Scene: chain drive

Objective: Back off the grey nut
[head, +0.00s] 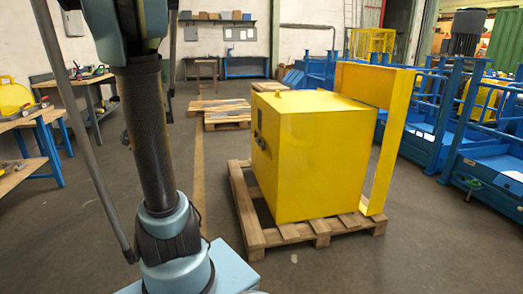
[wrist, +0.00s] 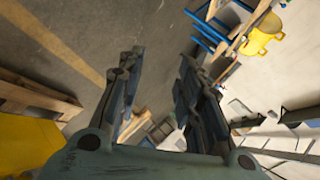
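No grey nut can be made out in either view. A large yellow box-shaped housing (head: 300,160) stands on a wooden pallet (head: 320,232) in the head view. A dark fitting (head: 259,140) shows on its left side, too small to tell apart. A tall yellow frame (head: 393,140) stands at its right. In the wrist view my gripper (wrist: 160,62) has its two fingers well apart, with nothing between them. It hangs clear above the floor. A yellow surface (wrist: 25,145) shows at the lower left of that view.
Workbenches (head: 88,92) with tools stand along the left. Blue railed metal structures (head: 450,125) line the right. Pallets (head: 220,112) lie on the floor behind the yellow housing. Open floor (head: 205,180) lies to the left of the housing, with a yellow line along it.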

